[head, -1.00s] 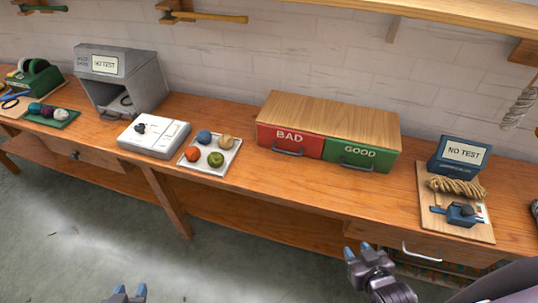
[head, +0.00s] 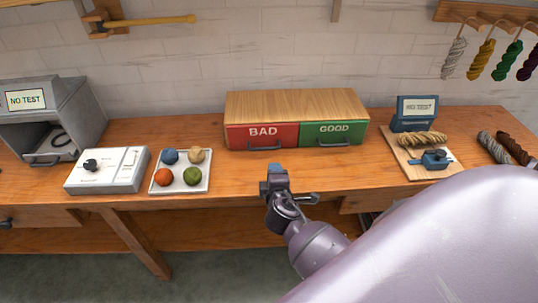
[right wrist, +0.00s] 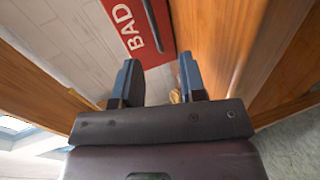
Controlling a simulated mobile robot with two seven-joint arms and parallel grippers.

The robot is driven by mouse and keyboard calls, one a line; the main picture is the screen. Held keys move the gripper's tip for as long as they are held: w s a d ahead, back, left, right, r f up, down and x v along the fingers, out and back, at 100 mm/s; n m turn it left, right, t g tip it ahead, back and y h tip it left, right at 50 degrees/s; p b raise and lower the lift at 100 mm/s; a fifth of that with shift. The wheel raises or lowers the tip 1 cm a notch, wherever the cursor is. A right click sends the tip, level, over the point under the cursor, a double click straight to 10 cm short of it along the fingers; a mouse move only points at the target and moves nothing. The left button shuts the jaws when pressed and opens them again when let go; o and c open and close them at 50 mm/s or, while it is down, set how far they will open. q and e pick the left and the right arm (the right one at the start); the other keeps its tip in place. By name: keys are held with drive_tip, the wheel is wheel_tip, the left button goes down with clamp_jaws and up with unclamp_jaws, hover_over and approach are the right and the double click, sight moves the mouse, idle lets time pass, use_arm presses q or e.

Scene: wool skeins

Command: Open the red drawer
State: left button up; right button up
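The red drawer (head: 250,132), marked BAD, is shut in the left half of a wooden-topped box (head: 295,103) on the bench. Its grey bar handle (head: 264,148) runs along the lower front. In the right wrist view the red front (right wrist: 128,22) and part of the handle (right wrist: 152,22) show beyond the fingers. My right gripper (head: 274,172) is near the bench's front edge, below the red drawer in the picture and apart from the handle. In the right wrist view its fingers (right wrist: 160,75) are spread with no handle between them. My left gripper is out of view.
The green drawer (head: 334,130), marked GOOD, is shut beside the red one. A white tray (head: 180,187) of wool balls and a white device (head: 107,172) stand left. A board (head: 407,155) with a skein stands right. Bare bench lies before the drawers.

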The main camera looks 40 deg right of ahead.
drive_tip(key=shift+w+r+n, duration=0.3)
drive_tip(key=shift+w, duration=0.45)
drive_tip(key=shift+w+d+h, duration=0.1)
drive_tip(key=shift+w+h, duration=0.2)
drive_tip(key=b+x, duration=0.1)
drive_tip(key=x, duration=0.9)
drive_tip(key=shift+s, duration=0.1)
clamp_jaws()
